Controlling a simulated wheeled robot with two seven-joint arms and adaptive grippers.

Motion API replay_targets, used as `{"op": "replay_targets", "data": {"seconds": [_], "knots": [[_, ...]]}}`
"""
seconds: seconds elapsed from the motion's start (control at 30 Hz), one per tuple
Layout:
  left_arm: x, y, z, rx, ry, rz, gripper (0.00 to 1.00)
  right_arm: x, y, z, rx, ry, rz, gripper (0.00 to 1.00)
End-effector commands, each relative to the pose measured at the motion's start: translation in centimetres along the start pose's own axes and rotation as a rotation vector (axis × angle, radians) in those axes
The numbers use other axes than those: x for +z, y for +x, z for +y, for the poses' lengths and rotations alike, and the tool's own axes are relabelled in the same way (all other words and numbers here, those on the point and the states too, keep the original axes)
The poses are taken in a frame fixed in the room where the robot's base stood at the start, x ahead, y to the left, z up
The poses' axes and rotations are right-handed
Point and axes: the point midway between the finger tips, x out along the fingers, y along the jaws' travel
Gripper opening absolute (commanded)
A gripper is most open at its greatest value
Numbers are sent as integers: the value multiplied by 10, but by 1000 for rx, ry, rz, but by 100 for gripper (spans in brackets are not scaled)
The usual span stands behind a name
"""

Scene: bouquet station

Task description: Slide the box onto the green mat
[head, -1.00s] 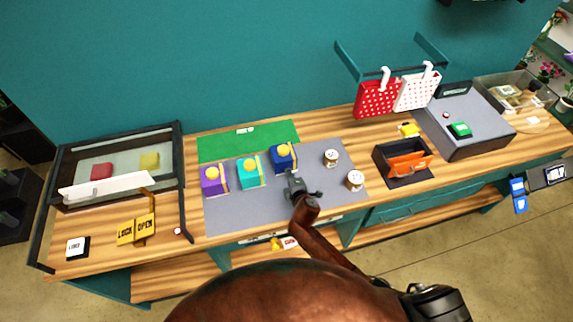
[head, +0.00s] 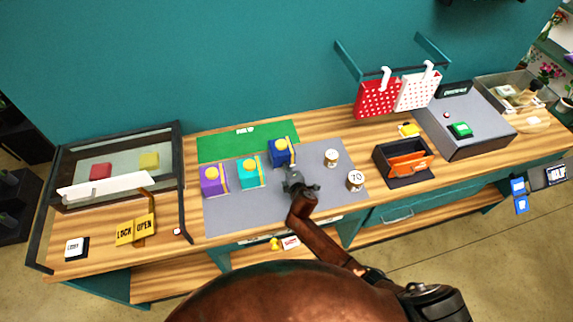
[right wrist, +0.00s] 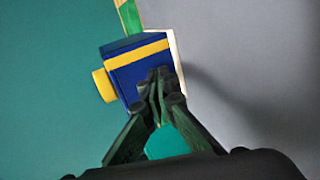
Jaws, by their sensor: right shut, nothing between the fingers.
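A blue box (head: 280,153) with a yellow band and a round yellow knob stands on the grey pad, at the near right corner of the green mat (head: 245,140). I cannot tell whether its base overlaps the mat. My right gripper (head: 292,176) is shut and empty just on the near side of the blue box. In the right wrist view the blue box (right wrist: 138,68) is straight ahead of the shut fingertips (right wrist: 158,88), which are at or against its face; contact is unclear. My left gripper is not in view.
A purple box (head: 212,181) and a teal box (head: 249,173) stand left of the blue one. Two small white-topped jars (head: 331,158) (head: 355,180) stand to the right. An orange-fronted bin (head: 405,163) lies farther right. The near grey pad (head: 238,215) is clear.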

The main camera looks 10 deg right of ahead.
Motion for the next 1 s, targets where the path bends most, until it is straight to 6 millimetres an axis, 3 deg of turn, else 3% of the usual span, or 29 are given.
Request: {"op": "replay_targets", "data": {"seconds": [1.0], "knots": [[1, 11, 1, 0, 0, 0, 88, 0, 36, 16, 0, 0, 0, 0]]}}
